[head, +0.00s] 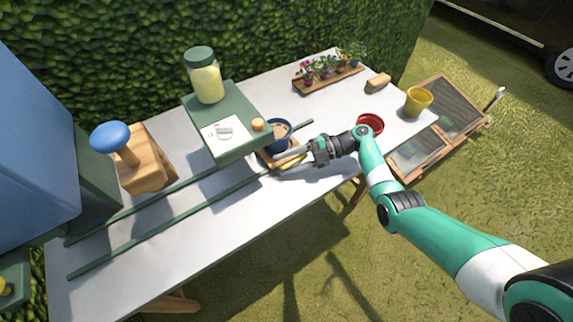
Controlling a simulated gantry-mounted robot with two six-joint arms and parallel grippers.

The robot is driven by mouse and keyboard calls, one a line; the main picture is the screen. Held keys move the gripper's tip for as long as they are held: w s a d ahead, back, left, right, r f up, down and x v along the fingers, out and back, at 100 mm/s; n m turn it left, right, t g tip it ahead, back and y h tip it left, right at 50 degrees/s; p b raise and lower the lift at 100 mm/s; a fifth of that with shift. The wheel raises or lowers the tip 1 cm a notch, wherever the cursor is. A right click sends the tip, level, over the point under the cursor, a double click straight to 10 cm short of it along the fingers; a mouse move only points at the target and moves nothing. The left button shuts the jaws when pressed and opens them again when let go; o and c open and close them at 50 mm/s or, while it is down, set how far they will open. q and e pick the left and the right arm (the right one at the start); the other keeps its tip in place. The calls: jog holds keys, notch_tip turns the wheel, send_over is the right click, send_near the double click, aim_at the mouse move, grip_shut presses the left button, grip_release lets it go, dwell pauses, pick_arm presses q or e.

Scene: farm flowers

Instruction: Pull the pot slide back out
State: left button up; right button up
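The pot slide (267,160) is a small wooden tray on two green rails, beside the green machine housing. A dark blue pot (279,133) with brownish contents stands on it. My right gripper (284,161) reaches in from the right, with its fingers over the slide's near side, just in front of the pot. The fingers hide part of the slide, and a yellow part shows beneath them. I cannot tell whether they are closed on anything. My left gripper is not in view.
The green housing (228,138) carries a jar (205,80) and an orange button (257,124). A wooden block with a blue knob (110,137) stands left. A red pot (370,123), yellow pot (418,101) and flower tray (327,80) are to the right and back. The front tabletop is clear.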

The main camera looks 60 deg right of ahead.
aim_at(301, 159)
jog(key=shift+f, duration=0.15)
jog(key=p+v, duration=0.1)
jog(key=v, duration=0.6)
jog(key=shift+s+d, duration=0.15)
jog(key=shift+d, duration=0.1)
